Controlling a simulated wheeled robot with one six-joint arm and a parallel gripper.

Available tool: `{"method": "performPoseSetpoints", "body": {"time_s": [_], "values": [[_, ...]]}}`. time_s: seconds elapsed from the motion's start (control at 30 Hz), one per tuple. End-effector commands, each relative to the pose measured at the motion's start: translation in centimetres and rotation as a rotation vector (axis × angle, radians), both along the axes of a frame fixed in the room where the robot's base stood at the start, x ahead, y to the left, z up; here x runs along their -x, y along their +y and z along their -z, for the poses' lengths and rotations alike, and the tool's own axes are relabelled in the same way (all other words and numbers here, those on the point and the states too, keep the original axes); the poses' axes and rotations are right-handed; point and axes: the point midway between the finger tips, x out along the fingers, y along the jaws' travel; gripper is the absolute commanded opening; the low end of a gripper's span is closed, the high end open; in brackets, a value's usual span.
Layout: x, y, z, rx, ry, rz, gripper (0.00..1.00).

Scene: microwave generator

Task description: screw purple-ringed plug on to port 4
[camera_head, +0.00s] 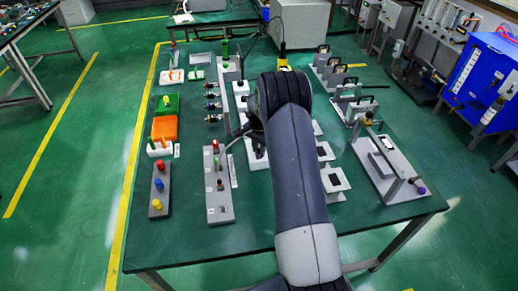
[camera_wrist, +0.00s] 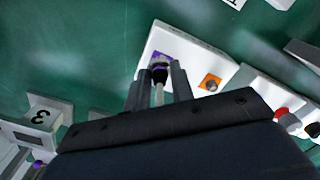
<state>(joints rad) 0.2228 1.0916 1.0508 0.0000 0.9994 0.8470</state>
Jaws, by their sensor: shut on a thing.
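In the wrist view, my gripper (camera_wrist: 157,78) has its two fingers on either side of a dark plug (camera_wrist: 160,73) with a grey end and a pale stem or cable. The plug is at a purple square (camera_wrist: 163,56) on a white plate (camera_wrist: 190,45); I cannot tell whether it is seated or just above. A purple ring on the plug itself is not clear. A grey block labelled 3 (camera_wrist: 40,117) is at the left. I cannot make out a label 4. In the head view my arm hides the gripper and plug.
An orange square with a grey connector (camera_wrist: 211,83) is beside the plug on the same plate. A red connector (camera_wrist: 281,114) is farther right.

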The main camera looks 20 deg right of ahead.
Motion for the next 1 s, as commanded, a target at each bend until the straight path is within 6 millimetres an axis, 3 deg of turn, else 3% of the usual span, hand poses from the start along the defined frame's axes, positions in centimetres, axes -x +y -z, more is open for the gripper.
{"method": "performPoseSetpoints", "body": {"time_s": [0.37, 1.0], "values": [[-0.07, -0.02, 0.33, 0.001, -0.003, -0.202, 0.00], [-0.08, 0.00, 0.11, 0.001, -0.002, -0.806, 0.00]]}}
